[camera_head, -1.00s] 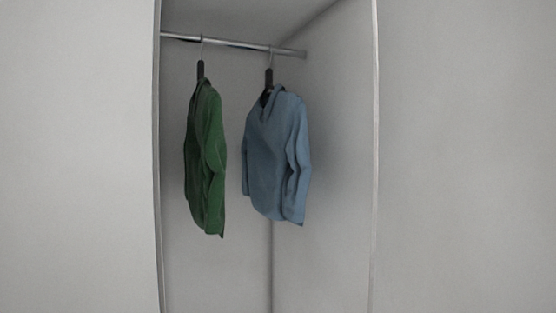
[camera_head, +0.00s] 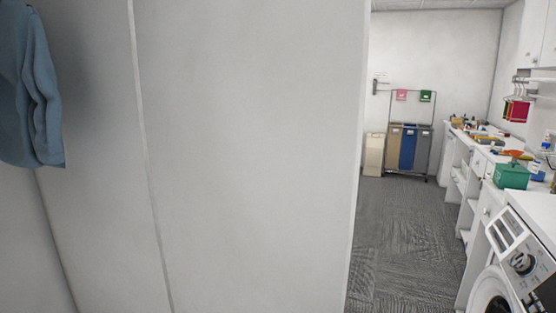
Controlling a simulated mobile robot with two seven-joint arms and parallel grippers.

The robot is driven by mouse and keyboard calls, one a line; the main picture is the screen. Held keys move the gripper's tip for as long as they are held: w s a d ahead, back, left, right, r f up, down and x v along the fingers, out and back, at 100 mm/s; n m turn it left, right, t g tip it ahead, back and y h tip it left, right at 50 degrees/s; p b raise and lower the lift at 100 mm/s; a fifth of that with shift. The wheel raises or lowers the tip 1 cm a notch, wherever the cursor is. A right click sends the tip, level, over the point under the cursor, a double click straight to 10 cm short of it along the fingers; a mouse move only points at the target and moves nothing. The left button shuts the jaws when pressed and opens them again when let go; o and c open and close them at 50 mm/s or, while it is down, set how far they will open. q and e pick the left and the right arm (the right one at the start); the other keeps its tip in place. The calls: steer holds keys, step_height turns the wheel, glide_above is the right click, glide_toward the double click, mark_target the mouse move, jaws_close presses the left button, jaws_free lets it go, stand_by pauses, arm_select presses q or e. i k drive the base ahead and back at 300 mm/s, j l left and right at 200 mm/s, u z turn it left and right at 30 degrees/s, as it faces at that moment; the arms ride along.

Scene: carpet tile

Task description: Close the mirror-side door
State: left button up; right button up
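A tall, plain white panel (camera_head: 250,150) fills the middle of the head view. I cannot tell whether it is a door or a fixed side of the wardrobe. No mirror surface shows. At the far left, part of the open wardrobe interior (camera_head: 95,215) shows, with a blue sweater (camera_head: 30,95) hanging in it, cut off by the picture's edge. Neither of my grippers is in view.
Right of the panel, a carpeted floor (camera_head: 405,235) is open. A washing machine (camera_head: 515,265) and a counter with a green box (camera_head: 511,176) line the right side. Sorting bins (camera_head: 408,148) stand at the back wall.

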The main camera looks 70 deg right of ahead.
mark_target(254, 110)
steer(key=z, duration=0.5)
steer(key=j+z, duration=0.15)
steer(key=z, duration=0.35)
steer(key=j+z, duration=0.1)
steer(key=z, duration=0.4)
